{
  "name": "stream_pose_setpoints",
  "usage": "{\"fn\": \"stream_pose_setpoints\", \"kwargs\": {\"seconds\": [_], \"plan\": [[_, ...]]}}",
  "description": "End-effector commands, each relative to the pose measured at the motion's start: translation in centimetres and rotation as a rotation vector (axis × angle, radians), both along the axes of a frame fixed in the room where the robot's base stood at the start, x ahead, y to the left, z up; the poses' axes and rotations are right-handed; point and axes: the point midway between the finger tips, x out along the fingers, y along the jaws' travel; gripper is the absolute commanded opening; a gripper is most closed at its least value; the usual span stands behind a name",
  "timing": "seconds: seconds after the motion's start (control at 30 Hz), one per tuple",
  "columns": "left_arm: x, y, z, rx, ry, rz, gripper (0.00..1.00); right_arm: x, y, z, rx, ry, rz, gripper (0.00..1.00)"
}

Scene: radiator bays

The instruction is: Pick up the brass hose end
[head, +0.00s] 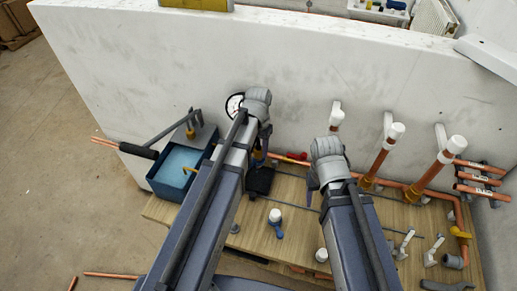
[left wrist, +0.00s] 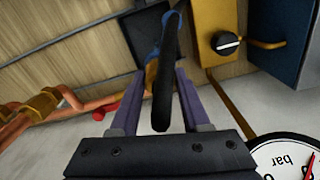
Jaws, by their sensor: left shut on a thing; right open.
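My left gripper (head: 260,154) is low in front of the white wall, right of the blue water tank. In the left wrist view its two fingers (left wrist: 158,112) are shut on a dark, curved hose-like piece (left wrist: 163,95). A blue part (left wrist: 152,70) shows behind that piece.
The blue tank (head: 163,184) with a pump lever (head: 138,150) stands left. A pressure gauge (head: 233,104) is just behind my left wrist, and near in the wrist view (left wrist: 285,160). Copper pipes (head: 378,163) with white caps stand right. A white-capped fitting (head: 275,215) is on the wooden board (head: 300,243).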

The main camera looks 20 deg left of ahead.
Motion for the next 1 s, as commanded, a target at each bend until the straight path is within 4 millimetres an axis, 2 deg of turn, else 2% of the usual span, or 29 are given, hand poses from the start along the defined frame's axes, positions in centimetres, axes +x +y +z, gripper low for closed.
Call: {"fn": "stream_pose_setpoints", "kwargs": {"seconds": [0.03, 0.5, 0.63, 1.0], "plan": [[0.0, 0.0, 1.0, 0.000, 0.000, 0.000, 0.11, 0.0, 0.0, 1.1, 0.000, 0.000, 0.000, 0.61], [0.0, 0.0, 8.0, 0.000, 0.000, 0.000, 0.11, 0.0, 0.0, 8.0, 0.001, 0.000, -0.001, 0.61], [0.0, 0.0, 8.9, 0.000, 0.000, 0.000, 0.11, 0.0, 0.0, 8.9, 0.001, 0.000, -0.005, 0.61], [0.0, 0.0, 9.7, 0.000, 0.000, 0.000, 0.11, 0.0, 0.0, 9.7, 0.001, 0.000, -0.006, 0.61]]}}
